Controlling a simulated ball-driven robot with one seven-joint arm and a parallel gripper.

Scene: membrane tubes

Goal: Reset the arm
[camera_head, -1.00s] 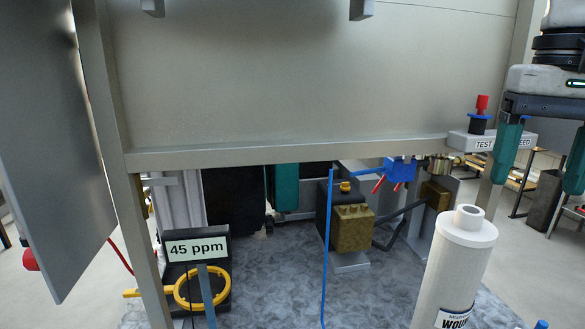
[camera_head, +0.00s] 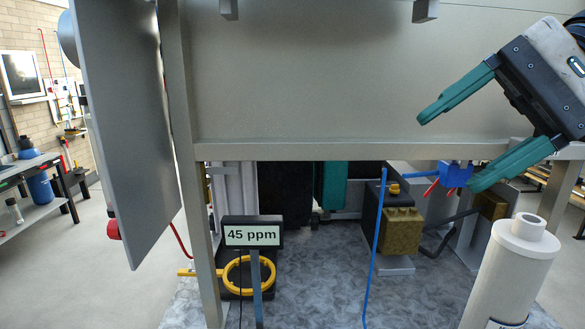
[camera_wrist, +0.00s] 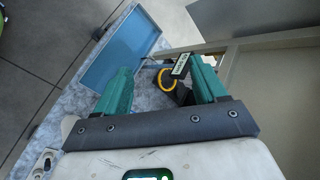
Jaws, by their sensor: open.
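My gripper (camera_head: 446,154) is at the right of the head view, in front of the grey cabinet panel. Its two teal fingers are spread wide and point left and slightly down, with nothing between them. In the wrist view, my gripper (camera_wrist: 158,66) is also open and empty. The lower finger overlaps the frame's crossbar and comes close in the picture to a blue valve with red handles (camera_head: 456,174); I cannot tell whether they touch.
A metal frame post (camera_head: 185,150) and a grey door (camera_head: 128,130) stand at left. Below the panel are a 45 ppm display (camera_head: 252,235), a yellow ring (camera_head: 232,272), a thin blue tube (camera_head: 374,250) and a brass block (camera_head: 401,232). A white cylinder (camera_head: 512,270) stands at front right.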

